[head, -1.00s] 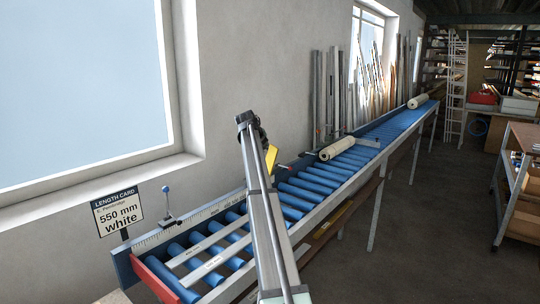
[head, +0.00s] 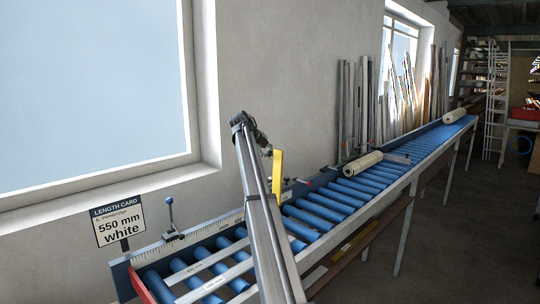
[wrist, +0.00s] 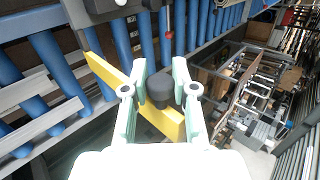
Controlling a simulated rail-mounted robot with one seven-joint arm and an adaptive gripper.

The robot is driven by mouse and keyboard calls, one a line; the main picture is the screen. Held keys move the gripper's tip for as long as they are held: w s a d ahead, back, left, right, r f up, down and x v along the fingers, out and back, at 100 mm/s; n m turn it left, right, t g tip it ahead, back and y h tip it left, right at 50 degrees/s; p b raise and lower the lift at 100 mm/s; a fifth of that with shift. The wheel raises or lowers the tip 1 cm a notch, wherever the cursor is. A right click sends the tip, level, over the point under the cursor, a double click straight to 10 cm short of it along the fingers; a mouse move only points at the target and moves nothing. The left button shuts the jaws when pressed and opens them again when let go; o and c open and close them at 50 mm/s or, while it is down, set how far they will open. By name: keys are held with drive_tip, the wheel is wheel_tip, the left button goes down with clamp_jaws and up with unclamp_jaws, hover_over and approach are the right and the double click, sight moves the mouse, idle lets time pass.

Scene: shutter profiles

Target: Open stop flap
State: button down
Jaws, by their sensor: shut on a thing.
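The yellow stop flap (head: 277,172) shows in the head view as an upright plate beside my arm, above the blue roller conveyor (head: 318,219). In the wrist view the flap (wrist: 106,72) runs slantwise under my gripper's fingers. A black knob (wrist: 160,88) sits between the pale green fingers of my gripper (wrist: 163,72), by the flap. My gripper is shut on this knob. In the head view my arm hides the fingers and the knob.
A length card (head: 118,221) reads 550 mm white. A small lever with a blue ball (head: 170,215) stands by the ruler rail. Pale profiles (head: 205,263) lie on the near rollers. A cream roll (head: 362,163) lies farther along the conveyor. A wall runs behind.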

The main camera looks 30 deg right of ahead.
drive_tip(key=c, duration=0.9)
unclamp_jaws()
drive_tip(key=shift+d+f, duration=0.1)
drive_tip(key=v, duration=1.2)
